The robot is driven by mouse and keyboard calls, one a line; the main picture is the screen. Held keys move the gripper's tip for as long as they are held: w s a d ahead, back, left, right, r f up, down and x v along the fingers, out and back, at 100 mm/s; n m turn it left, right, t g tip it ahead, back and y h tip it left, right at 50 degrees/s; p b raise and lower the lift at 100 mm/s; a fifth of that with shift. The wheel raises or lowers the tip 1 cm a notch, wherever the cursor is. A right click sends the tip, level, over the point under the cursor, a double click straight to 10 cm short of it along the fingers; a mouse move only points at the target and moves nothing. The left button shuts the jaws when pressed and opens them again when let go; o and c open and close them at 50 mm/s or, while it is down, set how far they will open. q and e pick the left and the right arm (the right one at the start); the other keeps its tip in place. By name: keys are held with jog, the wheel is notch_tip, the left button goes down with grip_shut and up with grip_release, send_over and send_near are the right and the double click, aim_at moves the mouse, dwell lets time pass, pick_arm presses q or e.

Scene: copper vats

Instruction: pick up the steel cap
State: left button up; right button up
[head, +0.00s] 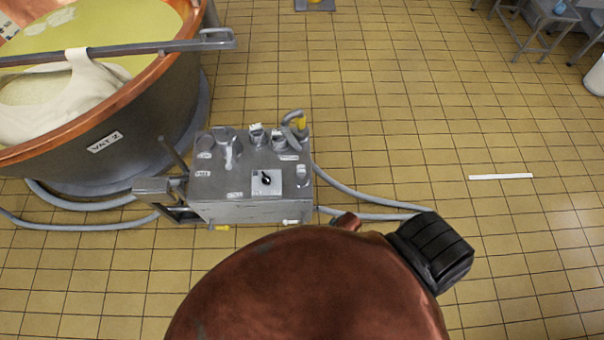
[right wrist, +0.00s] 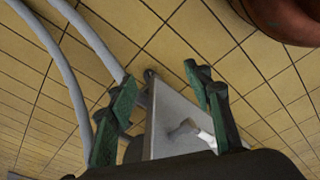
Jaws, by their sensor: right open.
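A steel box unit (head: 225,208) stands on the tiled floor in the head view, right of the vat. On its top are several round steel fittings, among them one at the back middle (head: 257,134) and a small upright one near the right edge (head: 302,176). I cannot tell which is the steel cap. My right gripper (right wrist: 164,88) is open in the right wrist view, its two green fingers apart with nothing held between them. Beyond them is a grey steel panel (right wrist: 172,105) with a small pale fitting (right wrist: 198,132). My left gripper is in neither view.
A copper-rimmed vat (head: 165,110) labelled VAT 2 fills the upper left, with a cloth (head: 75,100) over its bar. Grey hoses (head: 360,198) run across the floor near the box; some show in the wrist view (right wrist: 90,45). A white strip (head: 500,177) lies on open floor.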

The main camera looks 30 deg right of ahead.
jog(key=w+a+r+n+y, duration=0.1)
jog(key=w+a+r+n, duration=0.5)
jog(key=r, duration=0.5)
jog(key=w+a+r+n+y, duration=0.1)
jog(key=w+a+r+n, duration=0.25)
jog(key=w+r, duration=0.65)
notch_tip(320, 180, up, 11)
jog(key=n+g+h, duration=0.2)
jog(key=n, duration=1.3)
send_over(301, 168)
jog(key=a, duration=0.2)
jog(key=shift+d+f, duration=0.15)
jog(key=shift+d, duration=0.35)
jog(key=f, duration=0.2)
jog(key=f+b, duration=0.1)
jog(key=f, duration=0.2)
jog(key=d+f, duration=0.1)
jog(key=f, duration=0.1)
jog(key=shift+f+b, duration=0.25)
jog(key=shift+b, duration=0.05)
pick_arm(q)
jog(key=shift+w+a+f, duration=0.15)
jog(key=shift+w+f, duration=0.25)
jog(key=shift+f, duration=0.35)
pick_arm(e)
jog(key=shift+r, duration=0.1)
jog(key=shift+c, duration=0.5)
